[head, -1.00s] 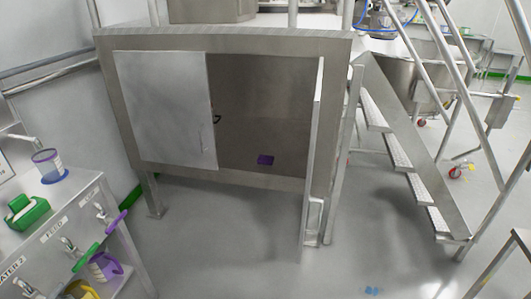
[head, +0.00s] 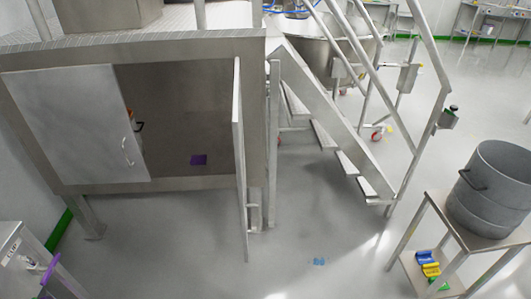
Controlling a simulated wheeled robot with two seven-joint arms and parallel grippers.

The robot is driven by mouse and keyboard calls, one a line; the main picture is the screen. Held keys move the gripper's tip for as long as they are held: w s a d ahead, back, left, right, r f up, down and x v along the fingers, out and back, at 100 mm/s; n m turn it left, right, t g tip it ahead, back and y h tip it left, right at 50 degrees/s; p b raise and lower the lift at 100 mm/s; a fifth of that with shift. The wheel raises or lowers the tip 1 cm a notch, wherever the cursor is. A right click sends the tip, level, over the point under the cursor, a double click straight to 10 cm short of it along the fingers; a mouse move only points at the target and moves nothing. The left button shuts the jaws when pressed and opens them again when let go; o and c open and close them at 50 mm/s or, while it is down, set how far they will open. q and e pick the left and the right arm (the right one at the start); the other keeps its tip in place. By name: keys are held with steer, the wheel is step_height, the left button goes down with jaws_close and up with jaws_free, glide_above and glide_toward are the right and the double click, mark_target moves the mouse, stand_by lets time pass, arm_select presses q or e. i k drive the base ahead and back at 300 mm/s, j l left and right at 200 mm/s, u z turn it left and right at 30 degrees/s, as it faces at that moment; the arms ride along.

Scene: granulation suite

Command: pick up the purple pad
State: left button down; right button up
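The purple pad (head: 199,160) is a small flat dark-purple piece. It lies on the floor of the steel cabinet (head: 165,183), near its front edge. The cabinet's left door (head: 75,127) covers the left half of the opening. Its right door (head: 240,160) stands swung outward, so the pad is in plain sight between the doors. Neither of my grippers shows in the head view.
Metal stairs (head: 335,150) with railings rise right of the cabinet. A steel table (head: 432,197) at right bears a grey drum (head: 490,190), with blue, yellow and green items (head: 429,268) on its lower shelf. A bench (head: 14,240) stands at lower left. Floor in front of the cabinet is mostly clear.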

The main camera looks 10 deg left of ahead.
mark_target(198, 159)
steer(key=i+j+z, duration=0.1)
steer(key=z, duration=0.3)
steer(key=j+z, duration=0.25)
steer(key=z, duration=0.15)
steer(key=j+z, duration=0.2)
steer(key=z, duration=0.25)
steer(key=i+j+z, duration=0.1)
steer(key=j+z, duration=0.2)
steer(key=j, duration=0.55)
steer(key=j+z, duration=0.25)
steer(key=j, duration=0.55)
steer(key=j+u, duration=0.3)
steer(key=j, duration=0.5)
steer(key=i+j+u, duration=0.1)
steer(key=j+u, duration=0.2)
steer(key=j, duration=0.5)
